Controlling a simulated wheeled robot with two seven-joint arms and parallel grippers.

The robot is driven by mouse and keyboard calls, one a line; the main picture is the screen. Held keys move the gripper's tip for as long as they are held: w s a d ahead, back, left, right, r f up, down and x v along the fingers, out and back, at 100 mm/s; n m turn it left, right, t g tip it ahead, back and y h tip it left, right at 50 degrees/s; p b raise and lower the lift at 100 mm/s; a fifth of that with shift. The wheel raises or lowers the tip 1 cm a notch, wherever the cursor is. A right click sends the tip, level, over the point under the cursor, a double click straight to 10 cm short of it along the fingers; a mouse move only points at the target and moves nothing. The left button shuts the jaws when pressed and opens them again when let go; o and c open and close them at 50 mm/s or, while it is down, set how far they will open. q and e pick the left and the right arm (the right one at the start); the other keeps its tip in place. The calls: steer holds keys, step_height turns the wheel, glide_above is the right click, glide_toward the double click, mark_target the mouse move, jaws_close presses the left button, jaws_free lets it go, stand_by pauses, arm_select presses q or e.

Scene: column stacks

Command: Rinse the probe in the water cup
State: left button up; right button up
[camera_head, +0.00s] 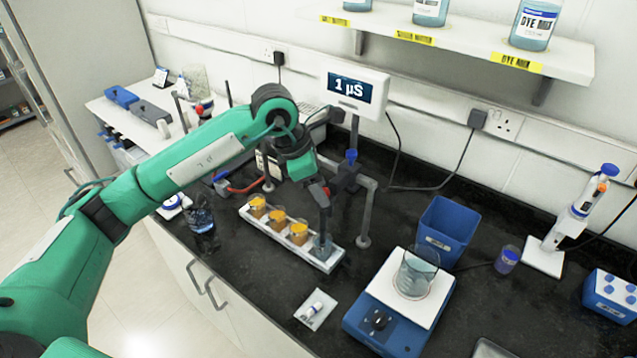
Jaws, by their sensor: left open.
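A white rack (257,232) holds three cups of orange liquid (277,220) in a row and a clear cup (322,248) at its right end. My left gripper (322,196) is open, pointing down above the clear cup. A slim grey upright part (324,226), which looks like the probe, runs from between its fingers down into the clear cup. Whether the fingers touch it cannot be told. The wall meter (355,90) reads 1 µS. My right gripper is out of view.
A grey post and clamp with a blue knob (351,157) stands close right of my gripper. A beaker (415,273) sits on a blue-based stirrer (372,331). A blue bin (445,231) stands behind it. A small vial on a white pad (316,309) lies in front.

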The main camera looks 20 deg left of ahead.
arm_select(q)
steer(key=c, duration=0.5)
jaws_close()
step_height(320, 180, up, 6)
steer(key=shift+r, duration=0.1)
steer(key=shift+w, duration=0.1)
steer(key=shift+r, duration=0.1)
steer(key=shift+o, duration=1.9)
jaws_free()
steer(key=shift+o, duration=0.6)
